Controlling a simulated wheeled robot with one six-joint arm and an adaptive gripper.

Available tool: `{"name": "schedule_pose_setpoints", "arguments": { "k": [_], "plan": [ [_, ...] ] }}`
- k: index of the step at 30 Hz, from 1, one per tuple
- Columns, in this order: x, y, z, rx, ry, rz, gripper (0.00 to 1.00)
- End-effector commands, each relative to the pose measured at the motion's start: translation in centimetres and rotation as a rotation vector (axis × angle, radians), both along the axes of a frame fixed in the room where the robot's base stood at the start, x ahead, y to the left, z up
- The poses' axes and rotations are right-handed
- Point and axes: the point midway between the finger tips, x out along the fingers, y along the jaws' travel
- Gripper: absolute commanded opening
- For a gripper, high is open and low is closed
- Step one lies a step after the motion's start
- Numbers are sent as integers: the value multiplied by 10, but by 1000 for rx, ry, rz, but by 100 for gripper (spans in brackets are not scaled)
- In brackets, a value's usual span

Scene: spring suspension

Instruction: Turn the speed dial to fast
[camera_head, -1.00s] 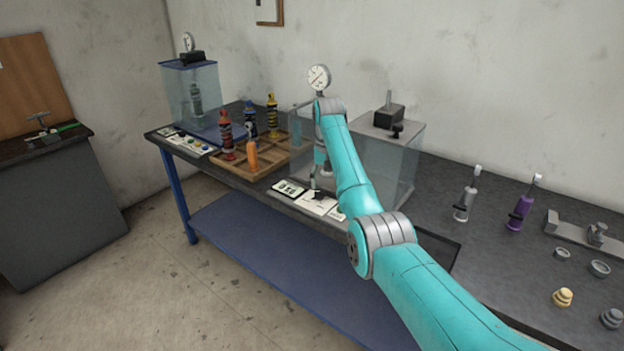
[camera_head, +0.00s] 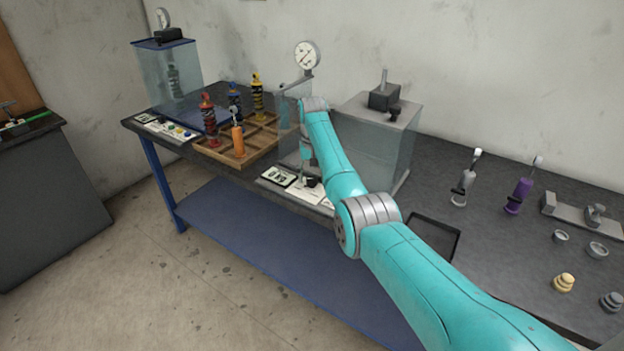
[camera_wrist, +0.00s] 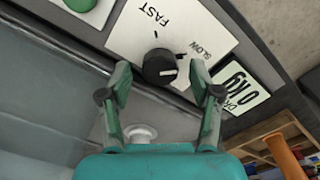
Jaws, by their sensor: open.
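The black speed dial (camera_wrist: 160,66) sits on a white plate (camera_wrist: 125,42) marked FAST and SLOW in the wrist view. My gripper (camera_wrist: 160,70) is open, with one finger on each side of the dial and visible gaps between. I cannot tell exactly how far the fingertips are above the plate. In the head view, the plate (camera_head: 302,197) is at the table's front edge, and my arm hides much of the gripper there.
A clear-walled tank (camera_head: 375,140) stands right behind the panel. A wooden tray (camera_head: 262,142) with colored spring units is to the left.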

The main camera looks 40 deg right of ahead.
Motion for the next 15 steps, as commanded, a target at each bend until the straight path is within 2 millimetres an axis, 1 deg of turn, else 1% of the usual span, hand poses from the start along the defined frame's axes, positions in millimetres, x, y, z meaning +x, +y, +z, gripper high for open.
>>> {"name": "schedule_pose_setpoints", "arguments": {
  "k": [3, 6, 14, 15],
  "plan": [
    [0, 0, -10, -1, -1, 0, 64],
    [0, 0, -14, 0, 0, 0, 64],
    [0, 0, -16, -1, -1, 0, 64],
    [0, 0, -16, -1, -1, 0, 61]
  ]
}}
